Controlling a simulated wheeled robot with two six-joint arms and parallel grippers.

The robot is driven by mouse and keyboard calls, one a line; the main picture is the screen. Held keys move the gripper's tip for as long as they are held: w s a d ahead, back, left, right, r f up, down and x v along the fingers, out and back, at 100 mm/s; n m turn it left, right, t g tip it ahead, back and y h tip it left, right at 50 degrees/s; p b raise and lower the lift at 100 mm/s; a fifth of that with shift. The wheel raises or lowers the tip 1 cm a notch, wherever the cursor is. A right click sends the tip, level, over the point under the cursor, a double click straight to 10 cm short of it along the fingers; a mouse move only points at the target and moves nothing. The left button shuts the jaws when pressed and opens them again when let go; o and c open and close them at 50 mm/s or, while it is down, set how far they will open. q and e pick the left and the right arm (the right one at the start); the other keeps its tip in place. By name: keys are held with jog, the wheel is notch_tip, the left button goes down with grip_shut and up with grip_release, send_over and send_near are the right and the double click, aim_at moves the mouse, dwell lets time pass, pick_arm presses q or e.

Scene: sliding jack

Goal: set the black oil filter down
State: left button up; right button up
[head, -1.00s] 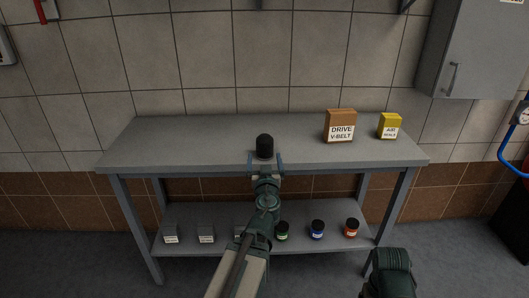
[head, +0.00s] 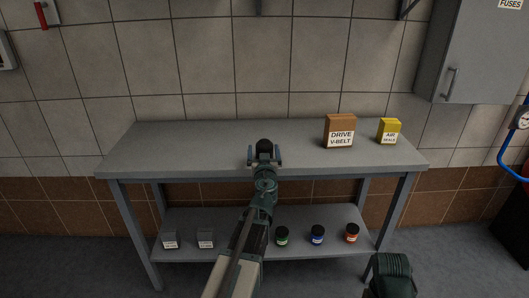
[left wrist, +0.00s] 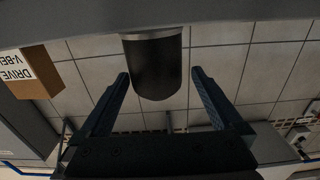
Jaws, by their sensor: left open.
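The black oil filter (head: 264,146) stands upright on the grey bench top (head: 190,150), near the front middle. My left gripper (head: 264,157) is open in front of it and hides its lower part in the head view. In the left wrist view, which is upside down, the filter (left wrist: 155,68) shows with a grey band at its base against the bench. The open fingers (left wrist: 161,74) lie on either side of its upper end, with a clear gap on the right; on the left the gap is hard to judge.
A brown drive V-belt box (head: 340,131) and a yellow air box (head: 389,131) stand at the right of the bench. Several small boxes and jars sit on the lower shelf (head: 340,250). The bench's left side is clear.

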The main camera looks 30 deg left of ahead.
pick_arm(q)
jog(key=x, duration=0.5)
jog(key=shift+w+d, duration=0.2)
grip_shut()
